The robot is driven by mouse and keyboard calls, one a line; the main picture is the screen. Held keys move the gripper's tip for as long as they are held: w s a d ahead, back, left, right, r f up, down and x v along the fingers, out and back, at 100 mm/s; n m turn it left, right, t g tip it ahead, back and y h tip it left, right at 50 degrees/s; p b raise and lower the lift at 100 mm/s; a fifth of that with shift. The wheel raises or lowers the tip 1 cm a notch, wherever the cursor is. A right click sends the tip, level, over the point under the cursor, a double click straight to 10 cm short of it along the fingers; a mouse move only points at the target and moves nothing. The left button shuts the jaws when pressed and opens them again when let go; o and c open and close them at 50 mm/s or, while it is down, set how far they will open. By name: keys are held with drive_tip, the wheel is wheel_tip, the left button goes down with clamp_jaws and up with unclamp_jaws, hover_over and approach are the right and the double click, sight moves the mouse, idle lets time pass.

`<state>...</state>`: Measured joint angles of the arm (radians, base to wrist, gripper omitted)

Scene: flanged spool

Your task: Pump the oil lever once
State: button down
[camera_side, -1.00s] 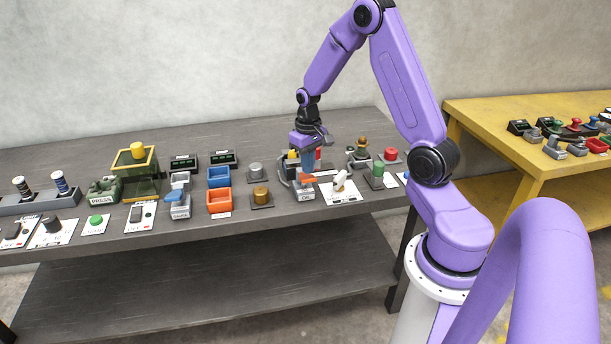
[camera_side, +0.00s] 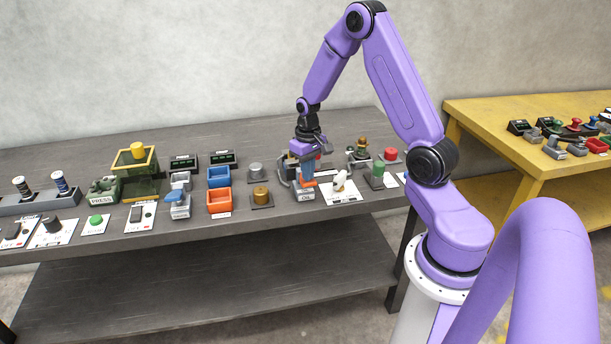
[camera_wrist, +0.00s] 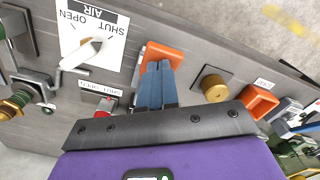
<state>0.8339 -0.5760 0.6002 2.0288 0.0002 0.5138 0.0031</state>
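The oil lever is an orange paddle (camera_side: 307,184) on a small grey base labelled OIL (camera_side: 305,195), near the front edge of the dark table. In the wrist view the orange paddle (camera_wrist: 163,50) shows around the tips of my fingers, which cover part of it. My gripper (camera_side: 306,175) points down over the lever, with its blue fingers side by side. In the wrist view my gripper (camera_wrist: 157,68) looks shut with nothing between the fingers. The fingertips are at the paddle and seem to touch it; exact contact is hard to tell.
A white air valve handle (camera_wrist: 90,50) on its plate stands close beside the lever. A brass knob (camera_wrist: 214,88) is on the other side. Red and green buttons, bins (camera_side: 219,200) and switches crowd the dark table (camera_side: 330,240).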

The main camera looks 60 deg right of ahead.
drive_tip(key=shift+f, duration=1.6)
drive_tip(key=shift+r, duration=4)
drive_tip(key=s+a+r+n, duration=0.3)
drive_tip(key=s+a+n, duration=0.1)
drive_tip(key=a, duration=0.5)
drive_tip(key=s+a+r+n, duration=0.3)
drive_tip(key=s+a+r, duration=0.1)
drive_tip(key=a, duration=0.6)
drive_tip(key=s+a+r+n, duration=0.1)
drive_tip(key=s+n, duration=0.3)
drive_tip(key=s, duration=0.5)
drive_tip(key=s+a+r+n, duration=0.1)
drive_tip(key=s+a+n, duration=0.3)
drive_tip(key=s, duration=0.4)
drive_tip(key=shift+s+r+n, duration=0.3)
drive_tip(key=shift+s+r, duration=0.05)
drive_tip(key=shift+r, duration=0.05)
